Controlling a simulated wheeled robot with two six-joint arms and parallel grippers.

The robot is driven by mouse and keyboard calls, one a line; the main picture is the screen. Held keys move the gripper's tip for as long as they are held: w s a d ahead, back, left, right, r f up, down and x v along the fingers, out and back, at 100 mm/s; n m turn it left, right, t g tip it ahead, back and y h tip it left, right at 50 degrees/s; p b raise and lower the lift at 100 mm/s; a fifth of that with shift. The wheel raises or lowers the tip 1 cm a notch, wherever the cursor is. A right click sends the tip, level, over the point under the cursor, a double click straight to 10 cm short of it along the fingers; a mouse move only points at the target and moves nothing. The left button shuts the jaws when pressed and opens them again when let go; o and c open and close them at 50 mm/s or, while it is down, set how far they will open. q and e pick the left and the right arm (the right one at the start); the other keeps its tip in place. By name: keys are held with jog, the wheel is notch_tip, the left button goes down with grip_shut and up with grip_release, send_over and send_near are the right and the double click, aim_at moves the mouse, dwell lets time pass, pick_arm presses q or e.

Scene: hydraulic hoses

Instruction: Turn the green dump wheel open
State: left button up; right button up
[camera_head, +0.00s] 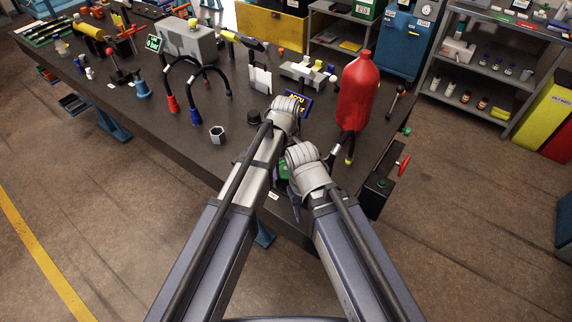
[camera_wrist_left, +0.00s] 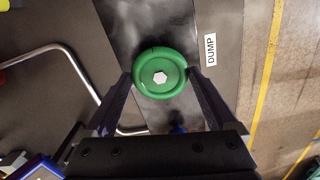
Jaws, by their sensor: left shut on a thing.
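The green dump wheel (camera_wrist_left: 159,73) has a pale hexagonal hub and shows almost whole in the left wrist view. The tips of my left gripper (camera_wrist_left: 160,76) are closed on its two opposite sides. A white DUMP label (camera_wrist_left: 210,49) lies to the right of the wheel. In the head view, only a small green part of the wheel (camera_head: 283,172) shows between my two arms, and my left wrist covers much of the grip. My right wrist is beside it, and I cannot make out whether the right jaws are open or shut.
The dark bench (camera_head: 190,150) carries a red cylinder (camera_head: 358,92) just beyond my arms. Black hoses (camera_head: 205,80) with red and blue ends stand left of centre. A hex nut (camera_head: 217,134) lies nearer. A red-handled valve (camera_head: 402,165) sits at the right edge.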

pick_arm(q)
jog(key=c, duration=0.4)
jog(key=shift+c, duration=0.2)
jog(key=shift+m, duration=0.3)
jog(key=m, duration=0.6)
jog(key=shift+m, duration=0.4)
jog(key=m, duration=1)
jog(key=shift+m, duration=0.4)
